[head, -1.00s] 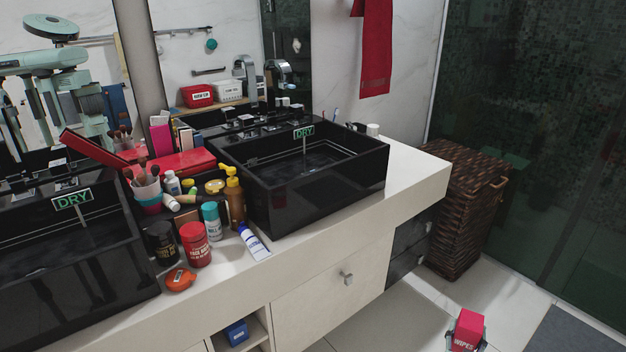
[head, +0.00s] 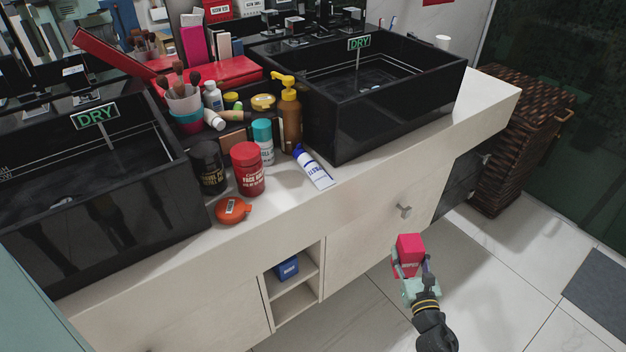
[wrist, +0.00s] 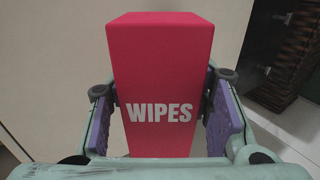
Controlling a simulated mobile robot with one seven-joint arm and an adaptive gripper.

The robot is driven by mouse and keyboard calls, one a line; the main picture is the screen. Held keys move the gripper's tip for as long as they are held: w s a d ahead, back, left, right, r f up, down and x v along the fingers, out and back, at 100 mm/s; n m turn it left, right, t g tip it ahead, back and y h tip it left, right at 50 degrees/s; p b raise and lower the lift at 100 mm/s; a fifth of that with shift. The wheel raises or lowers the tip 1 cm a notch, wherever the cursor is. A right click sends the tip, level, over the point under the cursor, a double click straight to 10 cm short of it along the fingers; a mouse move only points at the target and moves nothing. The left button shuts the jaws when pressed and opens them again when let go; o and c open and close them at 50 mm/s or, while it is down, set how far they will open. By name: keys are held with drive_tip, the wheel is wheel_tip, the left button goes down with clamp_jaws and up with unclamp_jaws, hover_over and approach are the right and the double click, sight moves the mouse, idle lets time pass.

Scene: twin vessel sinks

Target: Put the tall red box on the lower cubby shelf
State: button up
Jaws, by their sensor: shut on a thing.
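The tall red box (head: 410,246), marked WIPES, stands upright between the fingers of my gripper (head: 411,268). In the wrist view the red box (wrist: 159,70) fills the middle, with a purple finger pad of my gripper (wrist: 160,118) on each side. My gripper is shut on the box and holds it in front of the vanity, right of the cubby. The open cubby has two levels. A blue box (head: 287,267) sits on its upper level. The lower cubby shelf (head: 296,303) shows bare in the part I see.
The cabinet front with a square knob (head: 404,211) lies between cubby and gripper. The counter above holds two black sinks, a red jar (head: 247,168), a toothpaste tube (head: 314,167) and several bottles. A wicker basket (head: 522,135) stands at the right. The floor before the cabinet is clear.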

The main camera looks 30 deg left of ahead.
drive_tip(key=s+a+f+n+g+y+b, duration=0.4)
drive_tip(key=s+a+f+g, duration=0.1)
drive_tip(key=s+f, duration=0.2)
drive_tip(key=shift+a+f+n+y, duration=0.3)
drive_tip(key=shift+a+f, duration=0.1)
drive_tip(key=shift+f, duration=0.05)
drive_tip(key=s+a+f+n+g+y+b, duration=0.1)
drive_tip(key=s+f+n+g, duration=0.1)
drive_tip(key=s+g, duration=0.1)
drive_tip(key=s+f+n+g+y+b, duration=0.1)
drive_tip(key=s+f+n+g, duration=0.1)
drive_tip(key=s+g, duration=0.1)
drive_tip(key=s+a+f+n+g+b, duration=0.1)
drive_tip(key=s+f+n+g+b, duration=0.1)
drive_tip(key=s, duration=0.3)
drive_tip(key=shift+s+a+f+g+y, duration=0.25)
drive_tip(key=shift+a+f+g+y, duration=0.2)
drive_tip(key=shift+g, duration=0.35)
drive_tip(key=a+p, duration=0.2)
drive_tip(key=a, duration=1.2)
drive_tip(key=shift+s, duration=0.15)
drive_tip(key=a, duration=0.4)
drive_tip(key=shift+p, duration=0.3)
drive_tip(key=shift+d+f, duration=0.2)
drive_tip(key=shift+f, duration=0.55)
drive_tip(key=shift+f+b, duration=0.25)
drive_tip(key=shift+b, duration=0.1)
